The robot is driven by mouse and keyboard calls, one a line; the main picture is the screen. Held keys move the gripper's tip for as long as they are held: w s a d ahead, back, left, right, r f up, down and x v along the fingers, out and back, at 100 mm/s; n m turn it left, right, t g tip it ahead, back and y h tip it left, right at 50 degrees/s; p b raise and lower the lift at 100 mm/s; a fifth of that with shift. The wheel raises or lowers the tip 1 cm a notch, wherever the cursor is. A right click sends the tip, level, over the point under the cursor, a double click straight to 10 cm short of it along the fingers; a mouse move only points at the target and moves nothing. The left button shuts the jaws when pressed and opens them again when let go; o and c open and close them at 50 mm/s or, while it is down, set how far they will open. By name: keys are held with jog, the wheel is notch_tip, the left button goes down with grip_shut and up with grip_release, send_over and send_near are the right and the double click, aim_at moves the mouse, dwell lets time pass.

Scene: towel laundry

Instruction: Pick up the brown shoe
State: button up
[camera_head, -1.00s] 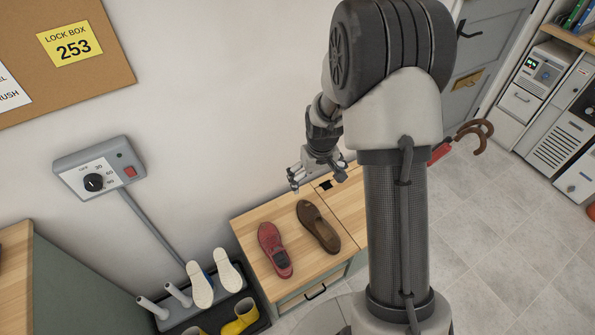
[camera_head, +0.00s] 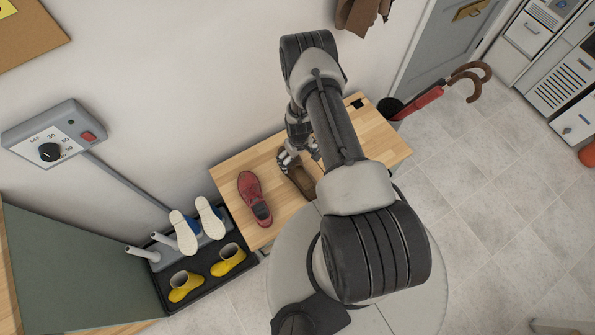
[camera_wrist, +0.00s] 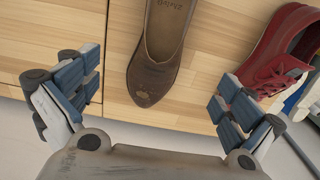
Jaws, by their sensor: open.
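The brown shoe (camera_head: 301,180) lies on the wooden bench top (camera_head: 230,175), partly hidden by my arm in the head view. In the wrist view the brown shoe (camera_wrist: 157,55) points its toe toward my gripper, and its heel end is cut off by the top edge. My gripper (camera_wrist: 155,95) is open, with one finger on each side of the toe; both fingers look apart from the shoe. In the head view my gripper (camera_head: 298,160) is over the bench at the shoe, partly covered by my arm.
A red shoe (camera_head: 254,198) lies on the bench left of the brown shoe; it also shows at the right in the wrist view (camera_wrist: 285,50). A black boot rack (camera_head: 205,277) with yellow boots and white-soled shoes stands at left. Umbrellas (camera_head: 430,97) stand beyond the bench.

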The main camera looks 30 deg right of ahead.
aim_at(298, 170)
jog(key=f+b, duration=0.1)
jog(key=f, duration=0.3)
jog(key=f+b, duration=0.1)
jog(key=f, duration=0.3)
jog(key=f+b, duration=0.2)
jog(key=f, duration=0.2)
jog(key=shift+w, duration=0.3)
jog(key=shift+r, duration=0.1)
jog(key=shift+c, duration=0.4)
jog(key=c, duration=1.5)
